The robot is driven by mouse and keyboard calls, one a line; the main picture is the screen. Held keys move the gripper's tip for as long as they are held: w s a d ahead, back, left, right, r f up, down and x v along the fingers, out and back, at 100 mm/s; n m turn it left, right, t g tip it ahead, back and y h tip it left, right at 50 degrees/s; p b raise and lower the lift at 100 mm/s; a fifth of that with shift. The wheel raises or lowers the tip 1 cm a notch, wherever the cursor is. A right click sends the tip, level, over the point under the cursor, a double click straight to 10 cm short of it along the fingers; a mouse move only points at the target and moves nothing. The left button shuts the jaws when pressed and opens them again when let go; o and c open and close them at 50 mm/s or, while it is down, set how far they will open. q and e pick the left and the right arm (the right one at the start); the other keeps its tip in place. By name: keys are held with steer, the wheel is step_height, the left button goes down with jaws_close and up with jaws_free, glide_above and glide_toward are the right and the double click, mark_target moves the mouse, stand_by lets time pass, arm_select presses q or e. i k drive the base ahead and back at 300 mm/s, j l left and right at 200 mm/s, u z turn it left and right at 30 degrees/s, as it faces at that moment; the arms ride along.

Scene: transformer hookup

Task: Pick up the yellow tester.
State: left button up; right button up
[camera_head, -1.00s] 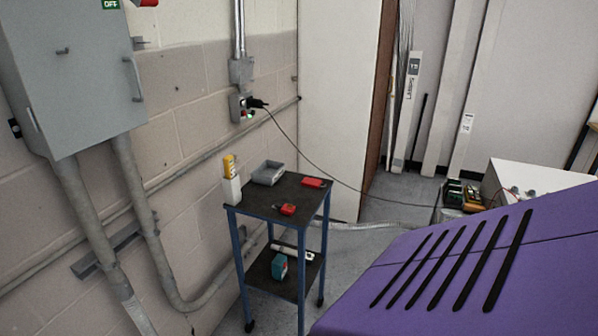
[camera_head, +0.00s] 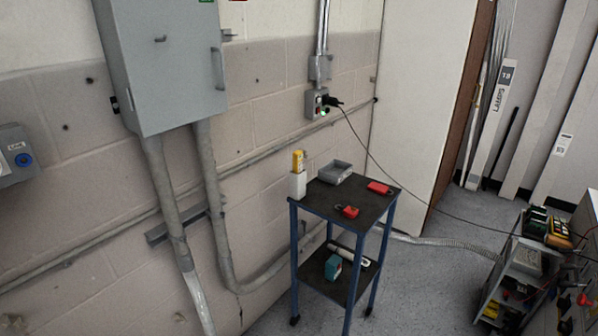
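A yellow tester (camera_head: 298,160) stands upright in a white holder (camera_head: 298,184) at the left corner of the small cart's top shelf. Its lower part is hidden inside the holder. Neither of my grippers shows in the head view, so how they stand to the tester cannot be seen.
The blue-legged cart (camera_head: 326,199) stands near the wall with a grey tray (camera_head: 335,172), a red padlock (camera_head: 347,211) and a red item (camera_head: 380,188) on top. A cable runs from the wall socket (camera_head: 317,104) past it to a second cart (camera_head: 517,283).

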mark_target(297, 156)
steer(key=i+l+u, duration=0.1)
steer(key=l, duration=0.25)
steer(key=i+l+u, duration=0.1)
steer(key=i+l, duration=0.2)
steer(key=i+l+u, duration=0.1)
steer(key=l, duration=0.3)
steer(key=i+l+u, duration=0.1)
steer(key=i+l, duration=0.15)
steer(key=l, duration=0.15)
steer(key=i+l+u, duration=0.15)
steer(key=l, duration=0.25)
